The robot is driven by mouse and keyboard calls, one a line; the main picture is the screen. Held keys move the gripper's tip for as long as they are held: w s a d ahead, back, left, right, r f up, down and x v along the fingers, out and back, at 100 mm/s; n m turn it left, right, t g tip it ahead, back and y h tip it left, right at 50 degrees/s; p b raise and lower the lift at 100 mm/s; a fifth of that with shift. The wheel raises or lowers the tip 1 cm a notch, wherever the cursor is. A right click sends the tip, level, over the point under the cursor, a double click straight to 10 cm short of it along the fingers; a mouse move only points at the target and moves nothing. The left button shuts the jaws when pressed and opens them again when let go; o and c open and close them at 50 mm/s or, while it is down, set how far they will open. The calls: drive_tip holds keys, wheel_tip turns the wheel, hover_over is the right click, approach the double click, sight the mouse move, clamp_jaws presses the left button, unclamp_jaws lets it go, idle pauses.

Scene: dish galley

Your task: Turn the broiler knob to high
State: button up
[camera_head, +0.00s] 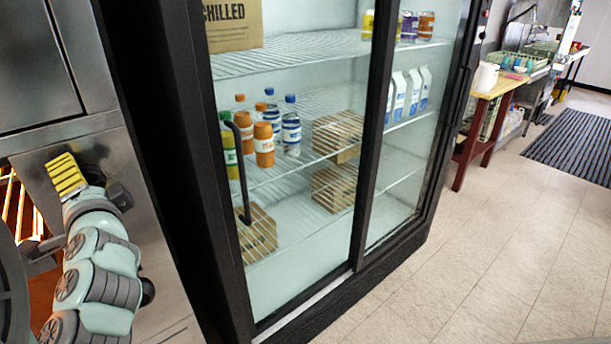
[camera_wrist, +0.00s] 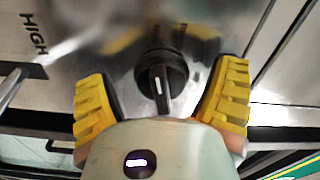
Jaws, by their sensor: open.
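The broiler knob (camera_wrist: 174,71) is round and black, with a raised grip bar bearing a white mark, and sits on a steel panel. In the wrist view its bar points toward the bottom of the picture, toward my gripper. The word HIGH (camera_wrist: 34,33) is printed on the panel to the left of the knob. My gripper (camera_wrist: 163,90) is open, its yellow ribbed fingers on either side of the knob with visible gaps. In the head view my gripper (camera_head: 68,177) is at the steel front, beside a dark knob shape (camera_head: 119,196).
The broiler's glowing orange opening (camera_head: 14,215) lies left of my gripper in the head view. A black-framed glass-door fridge (camera_head: 185,150) with bottles, cartons and boxes stands close on the right. Open tiled floor (camera_head: 490,240) lies beyond it.

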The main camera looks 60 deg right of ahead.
drive_tip(key=m+p, duration=0.2)
drive_tip(key=r+m+p, duration=0.1)
drive_tip(key=m+p, duration=0.1)
drive_tip(key=p, duration=0.1)
drive_tip(key=shift+d+m, duration=0.15)
drive_tip(key=shift+m, duration=0.15)
drive_tip(key=m+p, duration=0.6)
drive_tip(key=p, duration=0.1)
drive_tip(key=shift+s+r, duration=0.1)
drive_tip(key=m+p, duration=0.2)
drive_tip(key=p, duration=0.1)
drive_tip(key=m+p, duration=0.4)
drive_tip(key=p, duration=0.2)
drive_tip(key=shift+d, duration=0.15)
drive_tip(key=m+p, duration=0.2)
drive_tip(key=p, duration=0.2)
drive_tip(key=shift+m, duration=0.4)
drive_tip(key=shift+m+p, duration=0.7)
drive_tip(key=shift+p, duration=0.05)
